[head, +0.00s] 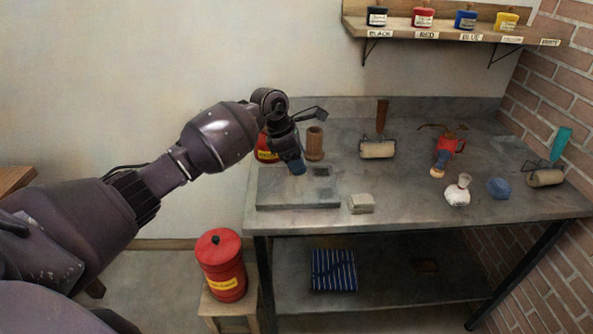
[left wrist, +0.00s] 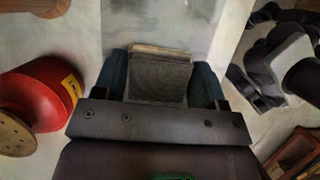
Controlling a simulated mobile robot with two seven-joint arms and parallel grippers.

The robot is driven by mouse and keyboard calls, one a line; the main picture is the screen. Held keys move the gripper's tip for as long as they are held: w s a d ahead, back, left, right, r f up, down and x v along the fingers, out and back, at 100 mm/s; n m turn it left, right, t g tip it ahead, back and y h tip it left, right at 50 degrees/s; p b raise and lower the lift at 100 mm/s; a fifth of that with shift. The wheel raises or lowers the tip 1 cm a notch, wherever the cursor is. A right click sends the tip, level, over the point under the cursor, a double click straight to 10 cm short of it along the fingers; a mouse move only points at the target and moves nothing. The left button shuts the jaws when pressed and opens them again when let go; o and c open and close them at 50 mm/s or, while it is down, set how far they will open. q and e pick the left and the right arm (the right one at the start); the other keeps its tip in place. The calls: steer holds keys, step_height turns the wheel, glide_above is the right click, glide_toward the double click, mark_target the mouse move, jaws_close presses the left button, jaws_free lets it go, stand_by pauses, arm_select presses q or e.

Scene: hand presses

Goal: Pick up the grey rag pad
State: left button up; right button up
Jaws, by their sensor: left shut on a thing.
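My left gripper (head: 297,168) is over the grey slab at the left end of the bench, pointing down. In the left wrist view, its two dark blue fingers (left wrist: 160,85) are shut on a grey rag pad (left wrist: 160,77) with a paler, layered brownish edge. The gripper hides this pad in the head view. Another folded pad, pale grey (head: 361,204), lies on the bench just right of the slab. My right gripper is not in view.
The slab (head: 285,203) has a small dark patch (head: 321,171). A wooden cylinder (head: 314,144), rollers (head: 377,150), a white bundle (head: 458,192) and a blue ball (head: 498,188) stand on the bench. A red can (head: 222,265) stands in front, lower left.

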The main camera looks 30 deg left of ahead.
arm_select(q)
step_height(320, 180, up, 15)
steer(key=shift+p, duration=0.35)
